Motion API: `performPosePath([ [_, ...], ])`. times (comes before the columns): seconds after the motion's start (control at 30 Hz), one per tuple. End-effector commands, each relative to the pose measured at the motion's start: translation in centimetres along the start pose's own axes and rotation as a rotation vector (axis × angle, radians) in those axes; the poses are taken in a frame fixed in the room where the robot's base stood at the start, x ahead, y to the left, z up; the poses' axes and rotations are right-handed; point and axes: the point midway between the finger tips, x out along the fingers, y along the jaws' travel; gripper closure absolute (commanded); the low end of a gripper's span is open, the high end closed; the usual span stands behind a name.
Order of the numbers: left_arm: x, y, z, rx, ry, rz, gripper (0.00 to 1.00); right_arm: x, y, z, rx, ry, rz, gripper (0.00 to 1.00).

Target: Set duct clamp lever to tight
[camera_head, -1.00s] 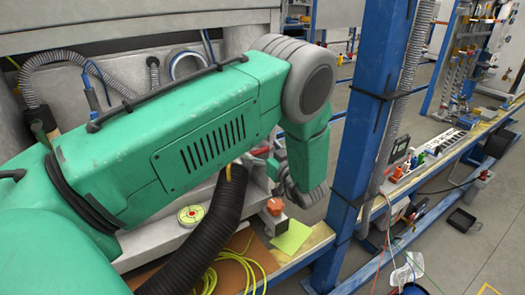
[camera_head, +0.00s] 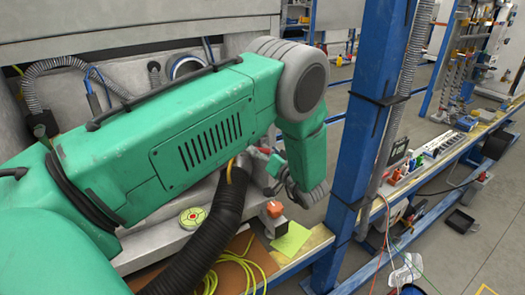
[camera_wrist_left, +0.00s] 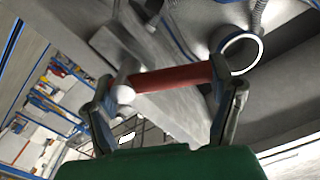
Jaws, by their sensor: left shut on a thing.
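In the left wrist view, a red bar-shaped lever handle (camera_wrist_left: 175,76) lies crosswise between the two fingers of my left gripper (camera_wrist_left: 168,82). The gripper is shut on it, one finger near each end of the bar. A pale rounded end piece (camera_wrist_left: 123,94) shows at the bar's left end. In the head view, my green left arm comes in from the left, bends at a grey elbow and reaches down to the machine. The fingers there are small and partly hidden by the arm. My right gripper is not in view.
A black corrugated duct (camera_head: 207,238) curves below my arm. A blue post (camera_head: 365,120) stands close to the right of my forearm. Yellow cable (camera_head: 235,270) lies on the bench.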

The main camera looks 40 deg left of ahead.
Motion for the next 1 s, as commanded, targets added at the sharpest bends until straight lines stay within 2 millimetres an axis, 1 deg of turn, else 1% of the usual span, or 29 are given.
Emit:
performPosePath([
  [0.03, -0.1, 0.1, -0.4, 0.04, 0.001, 0.005, 0.76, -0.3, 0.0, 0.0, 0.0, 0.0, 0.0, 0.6],
  [0.5, 0.0, 0.8, -1.6, 0.485, 0.002, 0.005, 0.76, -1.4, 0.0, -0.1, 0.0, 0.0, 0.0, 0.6],
  [0.8, -0.1, 1.1, -2.0, 0.765, 0.003, 0.007, 0.76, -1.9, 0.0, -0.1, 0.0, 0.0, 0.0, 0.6],
  [1.0, -0.1, 1.2, -2.2, 0.922, 0.004, 0.007, 0.76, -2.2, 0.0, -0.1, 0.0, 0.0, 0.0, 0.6],
])
